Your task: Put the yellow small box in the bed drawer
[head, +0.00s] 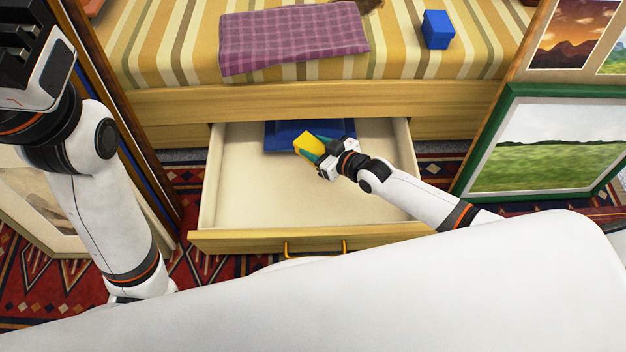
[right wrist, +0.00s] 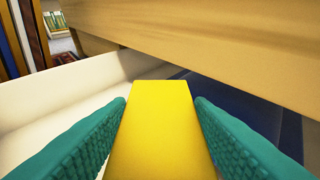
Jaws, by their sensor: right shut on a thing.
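The yellow small box (head: 308,146) is held by my right gripper (head: 314,150) over the inside of the open bed drawer (head: 250,195), towards its back. In the right wrist view the yellow box (right wrist: 158,130) sits between the two teal fingers (right wrist: 160,125), which are shut on it. I cannot tell whether the box touches the drawer floor. A dark blue flat thing (head: 283,135) lies at the back of the drawer, partly behind the box. My left gripper (head: 12,40) is at the upper left, away from the drawer; its fingertips are not clearly shown.
The striped bed (head: 180,50) is above the drawer, with a purple checked cloth (head: 290,40) and a blue box (head: 437,30) on it. A green-framed landscape print (head: 545,145) leans at the right. More frames stand at the left. The drawer's left and front floor is clear.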

